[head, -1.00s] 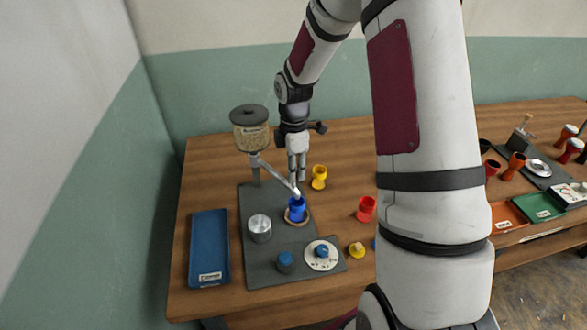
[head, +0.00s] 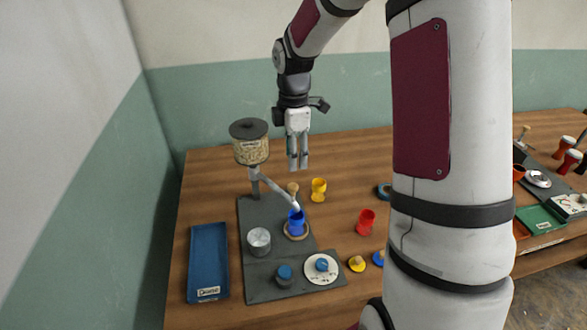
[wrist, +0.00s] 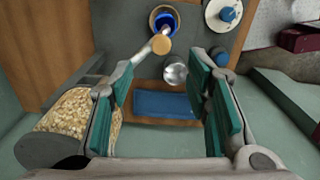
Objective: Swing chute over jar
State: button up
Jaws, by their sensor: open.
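The pale chute (head: 276,190) slopes from the grain hopper (head: 250,141) to the blue jar (head: 296,222), which stands upright on a round wooden-coloured base. The chute's lower end is at the jar's mouth in the head view; in the wrist view the chute (wrist: 142,56) also ends over the jar (wrist: 163,20). A wooden knob (head: 293,188) stands up from the chute; it shows in the wrist view too (wrist: 161,44). My gripper (head: 298,167) is open and empty, raised above and behind the knob, apart from the chute. Its two green-padded fingers frame the wrist view.
A metal cup (head: 259,241), a blue-knobbed dial (head: 321,267) and a blue-topped button (head: 285,275) are on the grey board. A blue tray (head: 208,262) lies left. A yellow goblet (head: 318,189) and a red one (head: 366,221) stand to the right, with bare table between.

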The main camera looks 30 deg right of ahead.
jog(key=shift+r, duration=1.25)
jog(key=s+a+r+m+t+h, duration=0.1)
jog(key=s+a+r+m, duration=0.3)
jog(key=s+r, duration=0.2)
jog(key=s+a+r+m+t, duration=0.25)
jog(key=s+r+m, duration=0.2)
jog(key=r, duration=0.25)
jog(key=s+a+r+m+t, duration=0.1)
jog(key=s+a+m, duration=0.1)
jog(key=s, duration=0.5)
jog(key=s+a+r+m+t+y, duration=0.1)
jog(key=s+a+m, duration=0.2)
jog(key=s+m, duration=0.2)
jog(key=shift+s+a, duration=0.25)
jog(key=shift+s, duration=0.65)
